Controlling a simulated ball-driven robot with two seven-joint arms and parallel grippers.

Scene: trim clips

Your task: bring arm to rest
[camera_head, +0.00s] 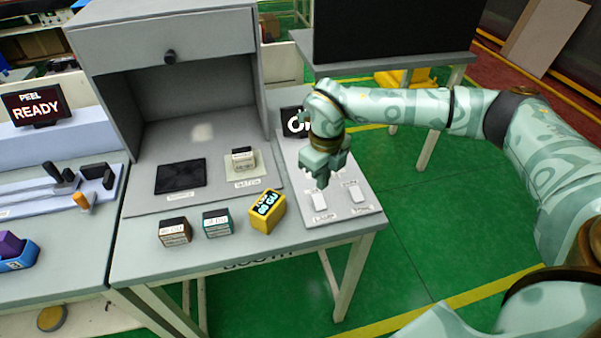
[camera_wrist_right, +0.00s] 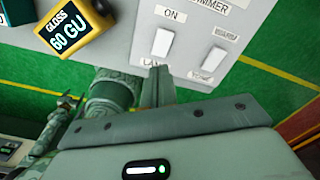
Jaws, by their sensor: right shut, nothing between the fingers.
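My right arm (camera_head: 400,108) comes in from the right in the head view. Its gripper (camera_head: 322,180) points down over the light grey switch panel (camera_head: 364,206) at the right end of the booth table. The gripper is shut and empty. In the right wrist view its fingertips (camera_wrist_right: 158,72) are together, close to the lower edge of the white lamp switch (camera_wrist_right: 162,44); whether they touch it I cannot tell. A second white switch (camera_wrist_right: 208,60) is to its right. My left gripper is not in view.
A yellow gloss meter (camera_head: 267,211) reading 60 GU stands left of the panel. The grey booth hood (camera_head: 167,50) rises behind. Green floor (camera_head: 420,215) is open to the right.

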